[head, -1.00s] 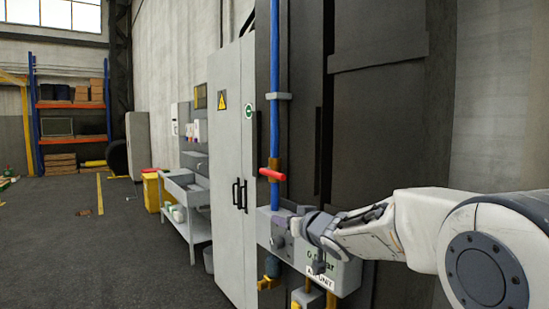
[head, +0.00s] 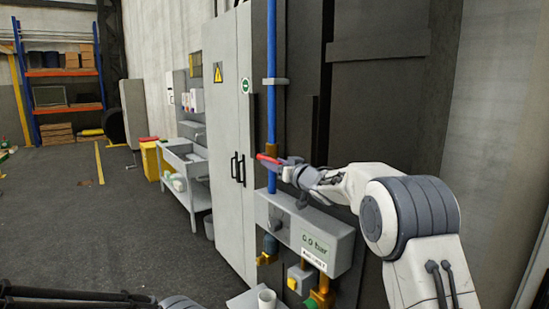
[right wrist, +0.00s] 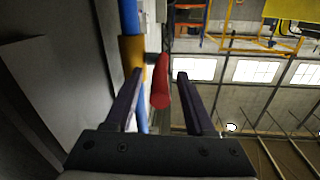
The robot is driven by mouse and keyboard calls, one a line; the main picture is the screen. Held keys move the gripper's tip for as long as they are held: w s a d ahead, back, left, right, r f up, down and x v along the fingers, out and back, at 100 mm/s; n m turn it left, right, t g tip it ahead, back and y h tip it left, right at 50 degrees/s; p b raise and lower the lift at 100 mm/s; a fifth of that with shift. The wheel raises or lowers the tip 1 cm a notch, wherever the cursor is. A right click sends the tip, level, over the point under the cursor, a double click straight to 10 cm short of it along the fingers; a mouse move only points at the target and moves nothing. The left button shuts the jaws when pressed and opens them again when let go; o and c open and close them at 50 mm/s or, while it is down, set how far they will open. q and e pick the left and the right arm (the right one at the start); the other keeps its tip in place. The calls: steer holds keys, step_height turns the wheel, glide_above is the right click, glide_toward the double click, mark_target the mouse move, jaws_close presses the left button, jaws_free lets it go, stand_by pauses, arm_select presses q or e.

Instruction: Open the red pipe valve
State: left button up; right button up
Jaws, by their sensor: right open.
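The red valve handle (head: 268,159) sticks out from a brass fitting on the blue vertical pipe (head: 271,110). In the right wrist view the red handle (right wrist: 160,95) lies between the two dark fingers, with a gap visible on both sides. The brass fitting (right wrist: 132,52) is just beyond the left finger. My right gripper (head: 283,163) is open around the handle, which is partly hidden by the fingers in the head view. My left gripper is not in view; only what looks like part of my left arm shows at the bottom left.
A grey gauge box (head: 310,232) with a knob and a "0.0 bar" display is below the handle. Brass valves (head: 316,290) hang under it. A grey cabinet (head: 225,140) is to the left. The floor (head: 100,230) further left is open.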

steer(key=shift+w+a, duration=0.15)
steer(key=shift+w, duration=0.1)
jaws_close()
stand_by(1.4)
